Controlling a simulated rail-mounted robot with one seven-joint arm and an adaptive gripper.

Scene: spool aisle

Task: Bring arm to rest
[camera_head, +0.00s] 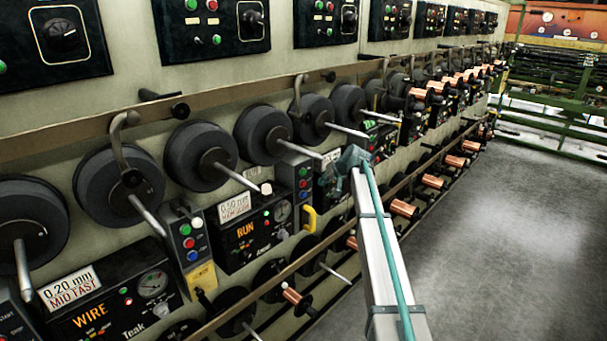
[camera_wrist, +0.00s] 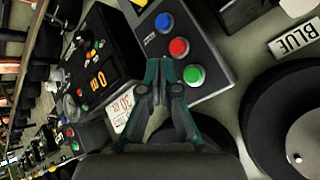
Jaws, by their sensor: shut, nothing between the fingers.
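My gripper (camera_wrist: 160,82) shows in the wrist view as two teal fingers with their tips together and nothing between them. A button box with blue, red and green buttons (camera_wrist: 179,47) fills the view just beyond the fingertips; I cannot tell whether they touch it. In the head view my arm reaches from the bottom right towards the machine wall, and my gripper (camera_head: 350,159) is a small teal shape at its far end, in front of the spool row. Its fingers are too small there to make out.
Dark spools (camera_head: 200,155) on protruding metal spindles line the wall at left, with copper spools (camera_head: 404,208) farther along. Below are control panels (camera_head: 110,305) and a rail. The grey floor (camera_head: 500,230) at right is clear. A green rack (camera_head: 560,100) stands at the back.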

